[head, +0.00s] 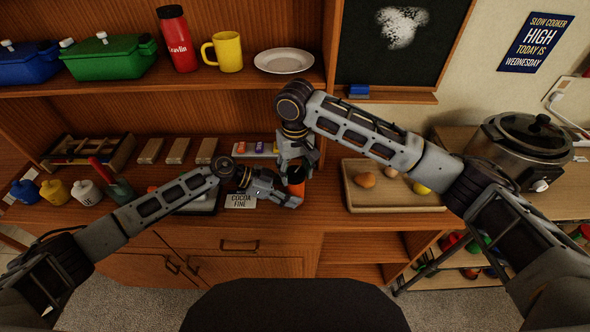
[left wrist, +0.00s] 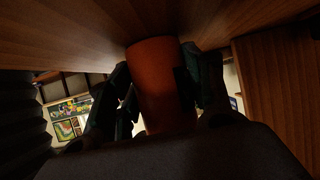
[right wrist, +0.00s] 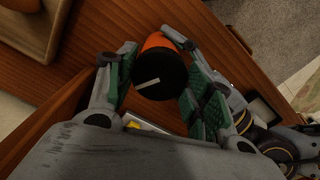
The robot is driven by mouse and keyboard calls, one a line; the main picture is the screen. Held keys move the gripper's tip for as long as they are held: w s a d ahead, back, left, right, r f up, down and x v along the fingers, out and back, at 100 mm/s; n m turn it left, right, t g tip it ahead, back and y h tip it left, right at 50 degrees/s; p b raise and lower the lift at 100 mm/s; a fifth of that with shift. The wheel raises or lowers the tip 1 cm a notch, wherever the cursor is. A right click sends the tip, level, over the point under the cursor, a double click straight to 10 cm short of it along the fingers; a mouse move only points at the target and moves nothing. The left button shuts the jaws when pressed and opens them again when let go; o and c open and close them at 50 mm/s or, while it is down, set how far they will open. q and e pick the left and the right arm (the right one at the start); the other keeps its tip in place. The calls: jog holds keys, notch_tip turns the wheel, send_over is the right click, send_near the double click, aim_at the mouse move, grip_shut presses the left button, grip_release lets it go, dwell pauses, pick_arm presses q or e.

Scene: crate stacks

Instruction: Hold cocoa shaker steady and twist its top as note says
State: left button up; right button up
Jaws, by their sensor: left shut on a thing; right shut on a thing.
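The cocoa shaker (head: 296,188) is orange with a dark top and stands upright on the wooden counter. My left gripper (head: 291,203) is shut on its orange body from the left, and the body also shows between the fingers in the left wrist view (left wrist: 161,85). My right gripper (head: 294,172) comes from above and is shut on the top. In the right wrist view the black top (right wrist: 160,74) carries a pale line mark and sits between the fingers. The note (head: 240,201) on the counter reads "COCOA FINE". Any markings around the shaker's rim are not readable.
A wooden tray (head: 391,202) with eggs and a yellow item lies to the right. A slow cooker (head: 522,140) stands at the far right. Several small jars (head: 54,192) stand at the left. A shelf (head: 150,85) with pots and a mug overhangs the back.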

aim_at(295, 173)
jog(key=shift+n, duration=2.8)
jog(key=o, duration=1)
jog(key=shift+o, duration=0.2)
jog(key=shift+r, duration=0.15)
notch_tip(295, 173, up, 12)
pick_arm(q)
jog(key=o, duration=0.8)
